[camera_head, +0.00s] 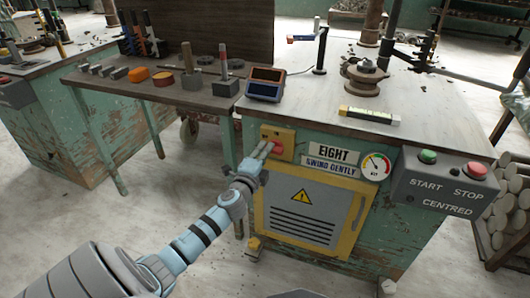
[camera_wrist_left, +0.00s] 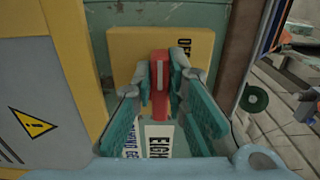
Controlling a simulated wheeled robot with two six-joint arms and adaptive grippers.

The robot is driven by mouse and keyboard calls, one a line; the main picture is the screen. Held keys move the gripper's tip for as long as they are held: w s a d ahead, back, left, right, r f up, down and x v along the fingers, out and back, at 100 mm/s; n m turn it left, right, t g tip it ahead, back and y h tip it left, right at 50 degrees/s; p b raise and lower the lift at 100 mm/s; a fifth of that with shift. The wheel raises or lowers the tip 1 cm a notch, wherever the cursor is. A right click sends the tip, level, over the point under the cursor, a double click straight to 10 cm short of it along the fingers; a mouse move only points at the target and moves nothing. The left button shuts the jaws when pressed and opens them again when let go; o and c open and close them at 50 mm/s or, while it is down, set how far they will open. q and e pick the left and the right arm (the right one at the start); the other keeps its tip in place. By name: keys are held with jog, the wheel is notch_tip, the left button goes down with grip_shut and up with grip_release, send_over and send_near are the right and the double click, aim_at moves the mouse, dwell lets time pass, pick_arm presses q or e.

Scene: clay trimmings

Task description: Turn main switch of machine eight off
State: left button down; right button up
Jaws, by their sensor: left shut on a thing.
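The machine's main switch is a red handle (camera_head: 277,149) with a white stripe, on a yellow plate (camera_head: 289,134) at the upper left of the green cabinet front. The sign reading EIGHT (camera_head: 333,152) is just right of it. My left gripper (camera_head: 267,151) reaches the switch from the lower left. In the left wrist view its two fingers are shut on the red handle (camera_wrist_left: 160,98), one on each side. Part of a dark label shows on the yellow plate (camera_wrist_left: 127,43), mostly hidden by the finger. My right gripper is not in view.
Below is a yellow-framed vent door (camera_head: 305,213) with a warning sign. To the right are a gauge (camera_head: 376,166) and a start/stop box (camera_head: 440,187). A tool bench (camera_head: 160,95) stands to the left. The floor in front is mostly clear.

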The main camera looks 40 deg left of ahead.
pick_arm(q)
jog(key=shift+f, duration=0.1)
jog(key=c, duration=1.6)
grip_release()
jog(key=v, duration=1.2)
